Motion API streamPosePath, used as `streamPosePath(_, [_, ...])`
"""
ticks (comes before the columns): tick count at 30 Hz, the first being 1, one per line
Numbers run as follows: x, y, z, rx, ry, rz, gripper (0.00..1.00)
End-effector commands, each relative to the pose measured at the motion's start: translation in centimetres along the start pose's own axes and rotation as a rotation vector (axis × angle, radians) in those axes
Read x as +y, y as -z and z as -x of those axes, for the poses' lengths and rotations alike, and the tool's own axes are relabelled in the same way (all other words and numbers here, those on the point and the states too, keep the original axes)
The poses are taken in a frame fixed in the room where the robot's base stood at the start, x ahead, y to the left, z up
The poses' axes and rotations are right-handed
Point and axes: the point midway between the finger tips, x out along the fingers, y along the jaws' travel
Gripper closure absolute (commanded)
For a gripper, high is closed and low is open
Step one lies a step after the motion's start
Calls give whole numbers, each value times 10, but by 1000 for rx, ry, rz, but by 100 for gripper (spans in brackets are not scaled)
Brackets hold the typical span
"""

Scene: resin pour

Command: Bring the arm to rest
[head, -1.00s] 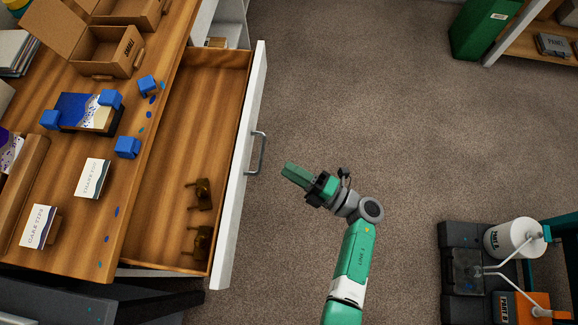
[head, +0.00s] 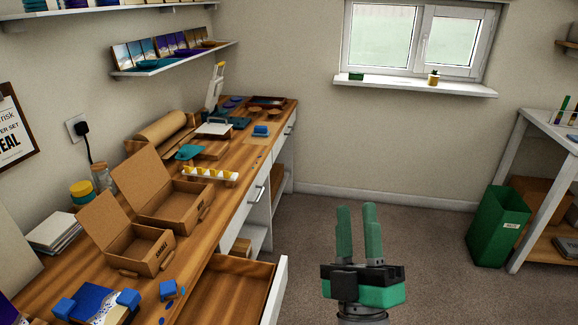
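My gripper (head: 358,234) stands upright over the open floor in the lower middle of the head view. Its two green fingers point up with a gap between them, and nothing is held between them. It is to the right of the open drawer (head: 232,291) and touches nothing. The rest of my arm below the wrist is out of the frame.
The wooden workbench (head: 227,177) runs along the left, with cardboard boxes (head: 133,243) and small items on it. The pulled-out drawer juts into the room. A green bin (head: 497,228) and a white shelf unit (head: 537,205) stand at the right. Carpet (head: 430,230) between is clear.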

Motion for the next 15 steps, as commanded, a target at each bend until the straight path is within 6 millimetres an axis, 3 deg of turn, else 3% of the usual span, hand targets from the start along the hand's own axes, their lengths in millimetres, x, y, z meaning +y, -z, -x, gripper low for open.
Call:
streamPosePath(1, [28,31,-19,-28,-59,-104,68])
streamPosePath(4, [72,79,-37,-106,-118,-351,68])
streamPosePath(8, [102,139,-38,-162,-87,-634,68])
streamPosePath(13, [120,222,-14,-184,68,-928,68])
streamPosePath(15, [140,230,-48,-197,61,-913,68])
